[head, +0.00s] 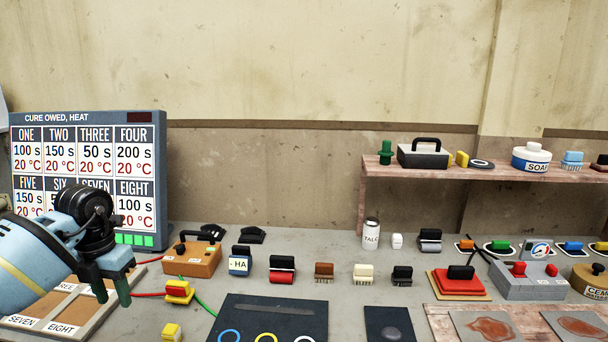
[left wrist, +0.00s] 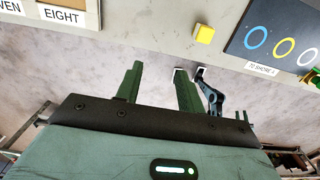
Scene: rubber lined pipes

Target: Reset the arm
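My left gripper (head: 113,297) hangs at the left of the head view, over the near left part of the bench, with its green fingers pointing down. In the left wrist view the two fingers of the left gripper (left wrist: 158,72) stand apart with nothing between them, so it is open and empty. It touches nothing that I can see. My right gripper does not show in the head view, and I cannot make it out in the left wrist view.
A board with numbered panels (head: 82,118) stands behind my left arm. A labelled tray (head: 75,312) lies below it. An orange box (head: 192,262), a yellow block (head: 172,332) and a dark mat (head: 265,325) are to the right. A raised shelf (head: 430,172) stands at the back right.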

